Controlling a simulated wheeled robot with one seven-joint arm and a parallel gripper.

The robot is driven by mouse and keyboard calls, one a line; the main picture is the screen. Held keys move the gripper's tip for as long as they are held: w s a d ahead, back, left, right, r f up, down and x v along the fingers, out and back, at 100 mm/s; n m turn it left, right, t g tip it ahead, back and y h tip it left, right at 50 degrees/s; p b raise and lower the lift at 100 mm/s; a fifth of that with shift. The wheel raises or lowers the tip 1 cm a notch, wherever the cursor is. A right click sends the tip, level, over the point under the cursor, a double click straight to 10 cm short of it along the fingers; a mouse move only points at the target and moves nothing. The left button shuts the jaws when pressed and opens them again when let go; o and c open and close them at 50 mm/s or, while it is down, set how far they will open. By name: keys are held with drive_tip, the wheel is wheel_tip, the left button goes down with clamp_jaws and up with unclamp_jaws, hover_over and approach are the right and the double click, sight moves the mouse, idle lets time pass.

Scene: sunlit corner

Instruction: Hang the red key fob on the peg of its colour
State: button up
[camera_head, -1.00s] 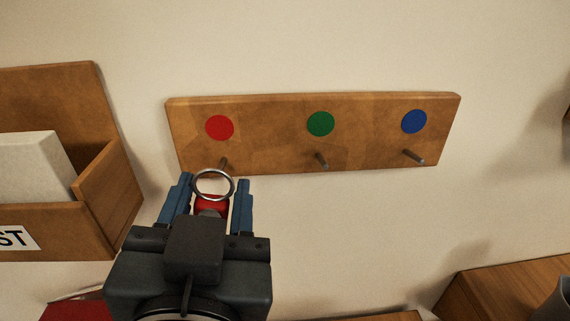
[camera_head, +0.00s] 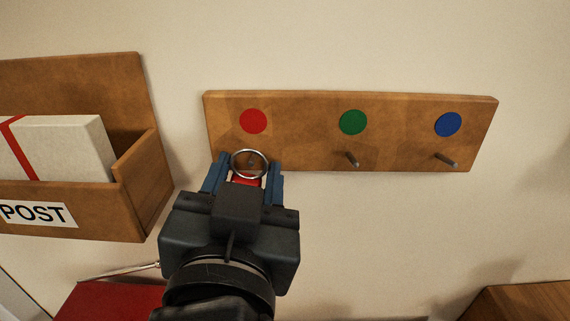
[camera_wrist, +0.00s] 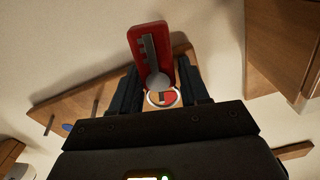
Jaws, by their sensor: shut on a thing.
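The wooden peg board (camera_head: 300,150) hangs on the wall with red, green and blue discs, each above a peg. My gripper (camera_head: 246,178) is shut on the red key fob (camera_head: 246,181), below the red disc (camera_head: 253,121). The fob's metal ring (camera_head: 249,151) sticks up past the fingertips and overlaps the red peg (camera_head: 251,161). I cannot tell whether the peg passes through the ring. In the wrist view the fob (camera_wrist: 147,45) shows a grey key shape between the blue fingers, and the ring surrounds part of the red disc in the picture.
The green-disc peg (camera_head: 352,159) and the blue-disc peg (camera_head: 447,160) are bare. A wooden post box (camera_head: 150,185) holding white items is on the wall at left. A red surface (camera_head: 108,303) lies below left.

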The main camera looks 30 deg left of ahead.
drive_tip(key=shift+w+f, duration=0.15)
drive_tip(key=shift+w, duration=0.35)
drive_tip(key=o, duration=0.9)
drive_tip(key=shift+o, duration=1.1)
drive_tip(key=shift+s+d+f, duration=0.1)
drive_tip(key=shift+s+f, duration=0.05)
drive_tip(key=shift+s, duration=0.3)
drive_tip(key=v, duration=0.8)
drive_tip(key=d+f+h, duration=0.3)
drive_tip(key=d+f, duration=1.4)
drive_tip(key=d, duration=0.1)
drive_tip(key=s+d+f+m+h, duration=0.3)
drive_tip(key=s+d+h, duration=0.3)
drive_tip(key=s+d, duration=1)
drive_tip(key=shift+d+m+g+h, duration=0.3)
drive_tip(key=shift+d+m, duration=0.2)
drive_tip(key=shift+d, duration=0.55)
drive_tip(key=shift+w+f, duration=0.1)
drive_tip(key=shift+f, duration=0.05)
